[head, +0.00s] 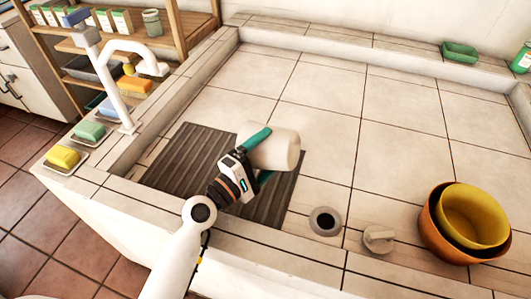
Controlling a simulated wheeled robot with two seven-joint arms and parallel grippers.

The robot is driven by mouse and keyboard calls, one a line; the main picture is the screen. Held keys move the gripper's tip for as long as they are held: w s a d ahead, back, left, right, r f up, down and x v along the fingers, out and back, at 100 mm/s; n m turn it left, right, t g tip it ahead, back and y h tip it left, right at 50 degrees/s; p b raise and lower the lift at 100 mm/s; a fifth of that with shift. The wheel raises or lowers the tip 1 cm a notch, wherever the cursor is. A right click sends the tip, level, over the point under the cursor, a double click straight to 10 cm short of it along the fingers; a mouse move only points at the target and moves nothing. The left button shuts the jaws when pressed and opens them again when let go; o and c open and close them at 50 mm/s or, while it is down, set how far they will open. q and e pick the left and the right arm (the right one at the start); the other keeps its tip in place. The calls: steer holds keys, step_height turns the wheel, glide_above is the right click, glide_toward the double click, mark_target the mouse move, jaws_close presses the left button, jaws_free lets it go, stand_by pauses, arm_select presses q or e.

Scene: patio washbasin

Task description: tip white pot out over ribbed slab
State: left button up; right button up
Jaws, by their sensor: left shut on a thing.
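The white pot (280,150) lies tilted on its side over the right part of the dark ribbed slab (185,163). Its end faces right, toward the pale tiles. My left gripper (261,158) is shut on the white pot, with one teal finger along its upper side and the other below it. The slab is partly hidden by the gripper, the arm and the pot. I cannot see what is inside the pot, and nothing is clearly seen falling from it. My right gripper is not in view.
Nested orange and yellow bowls (466,222) stand at the right. A drain hole (325,221) and a pale knob-like plug (378,239) lie near the front edge. A white tap (118,75) and soap dishes line the left. The tiles behind are clear.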

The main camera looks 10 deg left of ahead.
mark_target(266, 141)
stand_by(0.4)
